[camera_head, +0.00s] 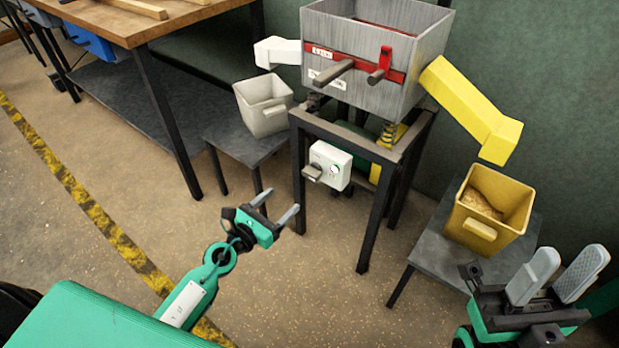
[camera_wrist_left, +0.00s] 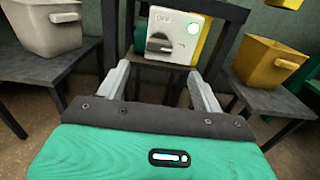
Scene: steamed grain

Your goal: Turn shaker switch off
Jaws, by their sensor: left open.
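The shaker switch box (camera_head: 331,165) is white and hangs on the front of the shaker's dark frame. Its grey handle (camera_head: 313,172) sticks out at the left, and a green light glows on its face. In the left wrist view the switch box (camera_wrist_left: 168,35) shows the word OFF and its grey handle (camera_wrist_left: 160,45), lying roughly level. My left gripper (camera_head: 275,205) is open and empty, in front of and below the switch, apart from it. In the left wrist view its fingers frame the switch. My right gripper (camera_head: 558,275) is open and empty at the lower right.
The grey shaker hopper (camera_head: 331,42) stands on the dark frame (camera_head: 299,185), with a white chute (camera_head: 278,52) and a yellow chute (camera_head: 470,108). A white bin (camera_head: 264,106) and a yellow bin with grain (camera_head: 493,210) stand on low tables. The floor before the frame is clear.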

